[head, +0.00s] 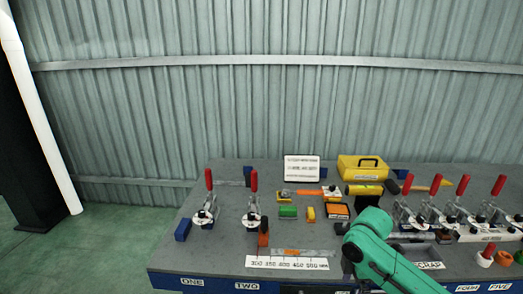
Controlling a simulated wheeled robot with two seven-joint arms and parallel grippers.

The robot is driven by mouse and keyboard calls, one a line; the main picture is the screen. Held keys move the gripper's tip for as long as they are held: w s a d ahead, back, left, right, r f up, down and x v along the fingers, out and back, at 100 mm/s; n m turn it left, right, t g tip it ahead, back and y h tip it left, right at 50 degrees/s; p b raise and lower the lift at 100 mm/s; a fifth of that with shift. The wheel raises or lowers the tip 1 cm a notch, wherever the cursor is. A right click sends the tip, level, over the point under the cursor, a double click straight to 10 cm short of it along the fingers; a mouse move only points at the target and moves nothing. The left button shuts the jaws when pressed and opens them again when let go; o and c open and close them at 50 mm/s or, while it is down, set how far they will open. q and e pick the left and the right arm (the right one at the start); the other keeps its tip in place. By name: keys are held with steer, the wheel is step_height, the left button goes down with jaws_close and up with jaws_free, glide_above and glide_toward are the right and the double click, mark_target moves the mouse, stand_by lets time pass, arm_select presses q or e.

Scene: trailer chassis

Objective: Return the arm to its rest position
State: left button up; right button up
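A green arm link of mine (372,240) rises from the bottom edge, right of centre, over the front of the grey workbench (225,255). It looks like my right arm, bent. It hides part of the bench top and front edge. No fingertips show on it, so my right gripper is not visible. My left arm and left gripper are out of the picture.
Red-handled toggle clamps (253,205) stand at left and right on the bench. A yellow toolbox (362,168), a white sign (301,169), a ruler strip (287,262) and small blocks lie between. A corrugated wall (200,110) is behind; green floor (100,240) is clear at left.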

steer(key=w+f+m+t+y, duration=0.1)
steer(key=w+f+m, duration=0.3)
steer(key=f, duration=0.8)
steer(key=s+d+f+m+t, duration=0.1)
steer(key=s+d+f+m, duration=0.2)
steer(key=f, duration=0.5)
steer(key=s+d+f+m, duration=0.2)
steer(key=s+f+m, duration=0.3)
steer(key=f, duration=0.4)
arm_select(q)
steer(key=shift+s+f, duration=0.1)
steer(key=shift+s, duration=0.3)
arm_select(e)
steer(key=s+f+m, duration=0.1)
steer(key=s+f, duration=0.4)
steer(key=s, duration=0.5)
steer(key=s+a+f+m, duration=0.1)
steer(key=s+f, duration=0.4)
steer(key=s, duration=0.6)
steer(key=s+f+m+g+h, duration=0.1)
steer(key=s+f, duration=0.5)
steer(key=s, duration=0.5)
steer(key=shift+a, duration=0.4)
